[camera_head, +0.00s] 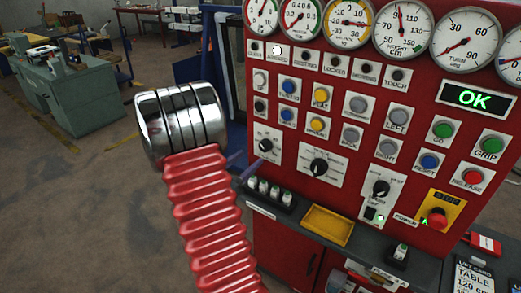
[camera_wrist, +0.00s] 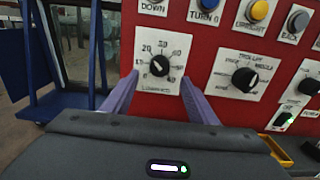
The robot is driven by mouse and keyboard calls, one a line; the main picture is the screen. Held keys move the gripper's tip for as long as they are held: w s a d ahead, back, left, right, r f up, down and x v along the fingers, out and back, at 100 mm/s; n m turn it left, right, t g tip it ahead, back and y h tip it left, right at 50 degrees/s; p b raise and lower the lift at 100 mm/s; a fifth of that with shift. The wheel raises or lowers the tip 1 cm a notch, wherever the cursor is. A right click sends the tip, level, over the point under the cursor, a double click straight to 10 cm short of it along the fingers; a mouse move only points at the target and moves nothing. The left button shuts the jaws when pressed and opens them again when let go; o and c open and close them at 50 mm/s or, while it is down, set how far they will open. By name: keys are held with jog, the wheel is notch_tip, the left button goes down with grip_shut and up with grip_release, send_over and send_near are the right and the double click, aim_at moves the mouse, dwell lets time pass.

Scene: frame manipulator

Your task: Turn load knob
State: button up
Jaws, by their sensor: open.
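The load knob (camera_wrist: 159,66) is a small black round knob with a pale pointer line, on a white plate with numbers around it. In the head view it is the leftmost knob (camera_head: 265,145) in the lower row of the red panel. My gripper (camera_wrist: 159,80) is open, with its two purple-grey fingers on either side of the knob in the wrist view. The fingertips appear close to the panel, with no clear contact on the knob. In the head view my arm hides most of the gripper; one finger (camera_head: 240,163) shows just left of the knob.
A second black knob (camera_wrist: 244,79) sits to the right, and a third (camera_head: 381,188) farther right. Coloured buttons fill the panel above. A yellow tray (camera_head: 328,224) lies on the ledge below. A red stop button (camera_head: 437,218) is at lower right. A blue frame stands left of the panel.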

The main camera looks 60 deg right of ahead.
aim_at(263, 147)
jog(key=d, duration=0.5)
jog(key=s+d, duration=0.1)
jog(key=d, duration=0.2)
jog(key=shift+s, duration=0.1)
jog(key=c, duration=1.1)
